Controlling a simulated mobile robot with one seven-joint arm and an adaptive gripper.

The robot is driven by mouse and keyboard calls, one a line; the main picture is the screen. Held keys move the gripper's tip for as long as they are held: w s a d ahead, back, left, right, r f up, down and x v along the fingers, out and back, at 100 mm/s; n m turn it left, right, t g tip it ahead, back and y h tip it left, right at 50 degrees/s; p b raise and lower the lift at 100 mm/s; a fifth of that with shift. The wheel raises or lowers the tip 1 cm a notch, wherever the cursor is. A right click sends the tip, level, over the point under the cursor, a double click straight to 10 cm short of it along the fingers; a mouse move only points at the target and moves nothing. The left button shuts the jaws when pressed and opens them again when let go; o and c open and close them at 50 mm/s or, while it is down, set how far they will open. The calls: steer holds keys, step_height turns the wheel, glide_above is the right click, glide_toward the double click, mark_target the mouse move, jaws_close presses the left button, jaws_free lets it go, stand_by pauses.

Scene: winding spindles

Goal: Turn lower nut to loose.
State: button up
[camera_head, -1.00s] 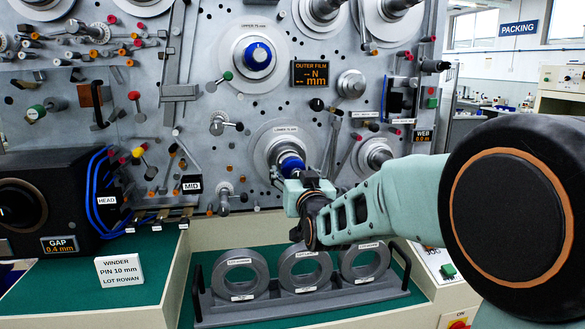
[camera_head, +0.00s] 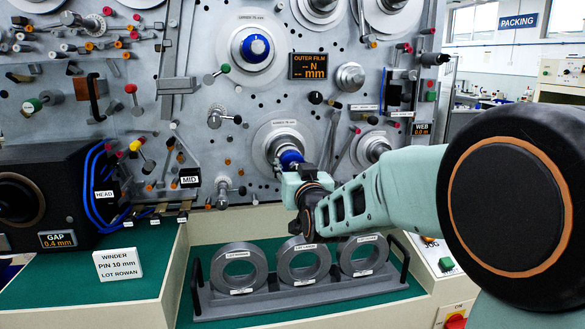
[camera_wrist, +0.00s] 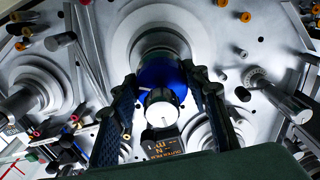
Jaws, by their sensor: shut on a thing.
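The lower nut (camera_head: 290,158) is a blue knob on the lower spindle in the middle of the machine panel. It also shows in the wrist view (camera_wrist: 163,76), with a white-faced shaft end (camera_wrist: 163,108) in front of it. My gripper (camera_head: 297,171) reaches it from the lower right, and in the wrist view my gripper (camera_wrist: 165,80) has one dark finger on each side of the nut, shut on it. The finger contacts are partly hidden in the head view. The upper nut (camera_head: 255,46), also blue, sits on the spindle above.
A display marked OUTER FILM (camera_head: 315,66) is above right of the lower spindle. Pegs and small rollers crowd the panel around. A rack (camera_head: 300,300) with three grey rings stands below my arm. A WINDER sign (camera_head: 118,265) stands on the green bench at left.

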steer(key=shift+f, duration=0.1)
steer(key=n+b, duration=0.2)
steer(key=b, duration=0.1)
steer(key=shift+f, duration=0.1)
steer(key=n+b, duration=0.3)
steer(key=b, duration=0.1)
steer(key=shift+d, duration=0.1)
steer(key=n+b, duration=0.3)
steer(key=n, duration=0.1)
steer(key=n+b, duration=0.1)
steer(key=n, duration=0.1)
steer(key=n+b, duration=0.1)
steer(key=shift+d+r+n, duration=0.15)
steer(key=shift+r+n, duration=0.15)
steer(key=shift+n, duration=0.1)
steer(key=n+b, duration=0.3)
steer(key=n, duration=0.2)
steer(key=shift+r, duration=0.2)
steer(key=n+b, duration=0.2)
steer(key=n, duration=0.2)
steer(key=shift+r, duration=0.1)
steer(key=shift+r+n+b, duration=0.1)
steer(key=shift+n+b, duration=0.5)
steer(key=shift+n, duration=0.3)
steer(key=shift+r, duration=0.1)
